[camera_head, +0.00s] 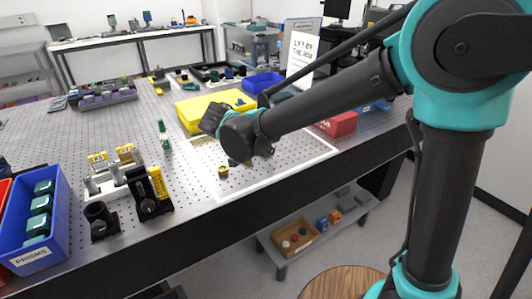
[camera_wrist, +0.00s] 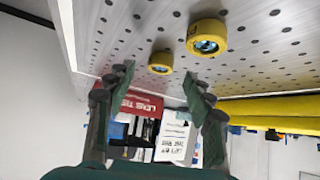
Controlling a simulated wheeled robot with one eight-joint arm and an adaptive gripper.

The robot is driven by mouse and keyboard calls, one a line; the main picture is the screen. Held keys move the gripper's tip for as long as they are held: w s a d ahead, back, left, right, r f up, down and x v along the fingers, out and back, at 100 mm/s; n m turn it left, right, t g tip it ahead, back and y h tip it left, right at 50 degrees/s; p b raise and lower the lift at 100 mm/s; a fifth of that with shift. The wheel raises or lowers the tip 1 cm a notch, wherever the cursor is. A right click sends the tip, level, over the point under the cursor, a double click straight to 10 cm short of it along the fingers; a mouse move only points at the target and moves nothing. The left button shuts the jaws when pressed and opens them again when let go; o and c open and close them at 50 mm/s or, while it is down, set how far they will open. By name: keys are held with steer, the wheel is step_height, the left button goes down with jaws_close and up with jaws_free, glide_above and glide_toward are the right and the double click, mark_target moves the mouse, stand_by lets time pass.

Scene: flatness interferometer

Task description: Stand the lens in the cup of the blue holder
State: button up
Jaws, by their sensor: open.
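Two round yellow-rimmed pieces with bluish glass show in the wrist view on the perforated table: a larger, nearer yellow-rimmed lens (camera_wrist: 207,37) and a smaller-looking yellow-rimmed piece (camera_wrist: 160,63). I cannot tell which is the lens and which a holder. In the head view a small yellow piece (camera_head: 223,171) stands inside the white outline, just left of my gripper. My gripper (camera_wrist: 160,82) is open and empty, its fingers apart, with the smaller-looking piece beyond and between them. In the head view my wrist hides part of the table. I cannot pick out the blue holder.
A yellow tray (camera_head: 191,113) lies behind my forearm. A blue bin (camera_head: 262,83) stands farther back. A red box (camera_head: 341,124) is at the right edge. Black and yellow mounts (camera_head: 149,190) and a blue prisms bin (camera_head: 38,215) stand at left. The outlined area is mostly clear.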

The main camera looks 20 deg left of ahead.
steer(key=shift+x, duration=1.25)
steer(key=c, duration=1.2)
steer(key=shift+r, duration=0.2)
